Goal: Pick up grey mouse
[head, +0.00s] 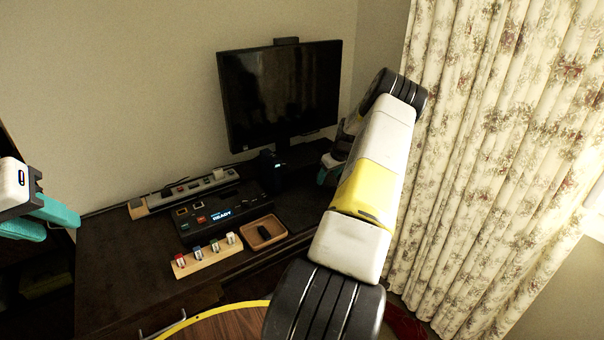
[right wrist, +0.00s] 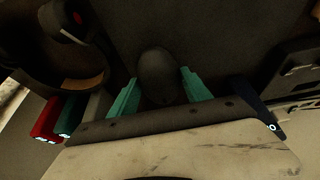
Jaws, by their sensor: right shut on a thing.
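The mouse (right wrist: 157,75) is a dark, rounded shape between the teal fingers of my right gripper (right wrist: 160,97) in the right wrist view. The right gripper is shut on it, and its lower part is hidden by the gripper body. In the head view my right gripper (head: 328,170) is low near the right end of the desk, mostly hidden behind my own arm, and the mouse cannot be made out there. My left gripper (head: 62,229) is at the left edge of the head view, its teal fingers apart and empty, away from the mouse.
A black monitor (head: 280,95) stands on the dark desk (head: 110,275). A power strip (head: 190,190), a control box (head: 222,214), a wooden block with several small pieces (head: 205,256) and a wooden tray (head: 262,247) occupy it. Floral curtains (head: 500,150) hang at the right.

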